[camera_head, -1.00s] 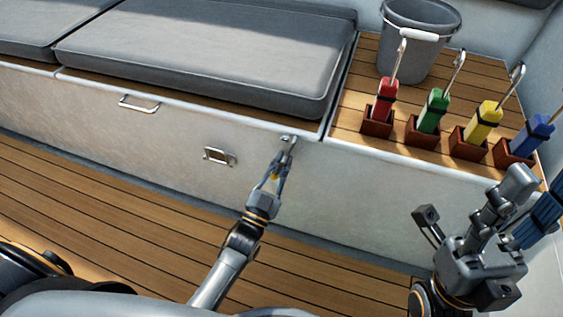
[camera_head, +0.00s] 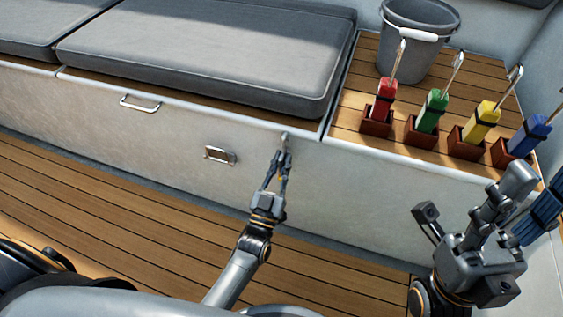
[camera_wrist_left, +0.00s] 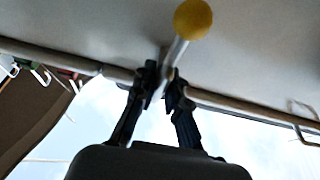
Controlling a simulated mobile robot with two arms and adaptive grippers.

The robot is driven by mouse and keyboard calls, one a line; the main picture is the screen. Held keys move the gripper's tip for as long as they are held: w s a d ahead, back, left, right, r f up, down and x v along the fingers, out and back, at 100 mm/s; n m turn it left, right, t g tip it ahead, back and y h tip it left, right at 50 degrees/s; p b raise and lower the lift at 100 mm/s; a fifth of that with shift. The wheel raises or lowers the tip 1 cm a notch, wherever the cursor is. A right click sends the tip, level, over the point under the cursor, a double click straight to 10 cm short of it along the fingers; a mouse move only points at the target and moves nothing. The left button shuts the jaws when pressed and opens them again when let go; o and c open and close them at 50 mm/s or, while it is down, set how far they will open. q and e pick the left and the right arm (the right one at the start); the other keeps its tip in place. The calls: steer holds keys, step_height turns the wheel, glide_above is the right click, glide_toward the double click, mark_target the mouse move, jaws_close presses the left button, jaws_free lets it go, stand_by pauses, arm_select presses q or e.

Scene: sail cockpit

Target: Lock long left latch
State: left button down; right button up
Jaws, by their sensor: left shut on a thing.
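The long left latch (camera_head: 285,136) is a small metal piece near the top edge of the white bench front, mostly hidden by my gripper in the head view. In the left wrist view it is a pale rod (camera_wrist_left: 176,50) with a yellow ball knob (camera_wrist_left: 193,18). My left gripper (camera_head: 282,155) reaches it from below and is shut on the rod, with a finger on each side (camera_wrist_left: 163,85); the knob sticks out beyond the fingertips. My right gripper (camera_head: 480,230) is at the lower right, away from the latch; its jaw state is unclear.
A handle (camera_head: 140,104) and a recessed metal catch (camera_head: 220,155) are on the bench front, left of the latch. A grey cushion (camera_head: 210,50) lies above. A grey bucket (camera_head: 415,50) and several coloured-handled tools in wooden holders stand on the right. The plank floor (camera_head: 120,210) is clear.

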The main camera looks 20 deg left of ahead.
arm_select(q)
steer(key=c, duration=1.4)
jaws_free()
steer(key=v, duration=1.2)
